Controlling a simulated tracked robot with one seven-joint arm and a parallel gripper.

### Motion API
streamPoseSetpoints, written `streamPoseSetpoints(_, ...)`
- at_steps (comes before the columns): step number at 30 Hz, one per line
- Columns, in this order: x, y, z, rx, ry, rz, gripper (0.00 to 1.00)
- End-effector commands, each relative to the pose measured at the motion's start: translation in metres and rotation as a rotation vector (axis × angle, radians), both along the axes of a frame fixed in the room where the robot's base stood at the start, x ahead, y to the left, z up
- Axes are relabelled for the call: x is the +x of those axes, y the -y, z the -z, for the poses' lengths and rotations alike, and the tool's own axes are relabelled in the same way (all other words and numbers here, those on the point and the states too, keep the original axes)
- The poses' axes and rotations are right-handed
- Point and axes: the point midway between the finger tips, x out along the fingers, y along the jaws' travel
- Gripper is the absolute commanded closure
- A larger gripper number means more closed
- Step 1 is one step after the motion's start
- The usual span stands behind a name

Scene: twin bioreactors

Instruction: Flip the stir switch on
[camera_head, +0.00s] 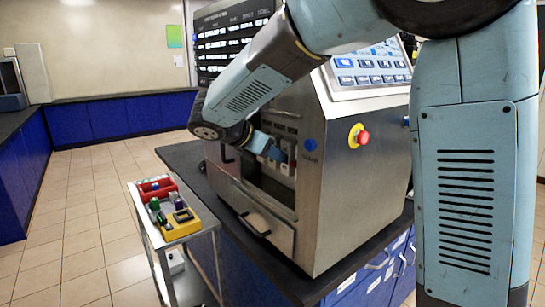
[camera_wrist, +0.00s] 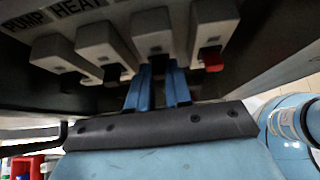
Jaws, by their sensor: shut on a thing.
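A row of white switch housings hangs across the top of the wrist view. The labels PUMP and HEAT read above the left ones; the STIR label is not readable. My gripper (camera_wrist: 160,75) has its blue fingers shut on the dark lever of the third switch (camera_wrist: 153,27), right of HEAT. The fingers hide most of that lever, so its position cannot be told. The rightmost switch (camera_wrist: 212,22) has a red tip. In the head view my gripper (camera_head: 275,153) reaches the switches (camera_head: 291,150) in the machine's front recess.
The steel bioreactor cabinet (camera_head: 352,190) stands on a dark bench top. A drawer handle (camera_head: 255,222) juts below. A cart (camera_head: 172,243) with red and yellow trays stands left. Tiled floor is clear beyond.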

Motion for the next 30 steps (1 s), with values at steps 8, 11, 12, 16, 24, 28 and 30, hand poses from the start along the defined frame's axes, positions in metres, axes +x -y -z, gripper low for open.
streamPoseSetpoints(8, 0.0013, 0.0007, -0.0017, 0.017, -0.008, 0.000, 1.00)
streamPoseSetpoints(11, 0.0014, 0.0009, -0.0017, 0.017, -0.009, 0.000, 1.00)
streamPoseSetpoints(12, 0.0014, 0.0010, -0.0017, 0.017, -0.009, 0.000, 1.00)
streamPoseSetpoints(16, 0.0015, 0.0011, -0.0017, 0.017, -0.008, 0.001, 0.77)
streamPoseSetpoints(24, 0.0009, 0.0011, -0.0012, 0.017, -0.009, 0.001, 0.55)
streamPoseSetpoints(28, 0.0007, 0.0010, -0.0011, 0.016, -0.010, 0.001, 0.55)
streamPoseSetpoints(30, 0.0004, 0.0006, -0.0013, 0.016, -0.010, 0.001, 0.55)
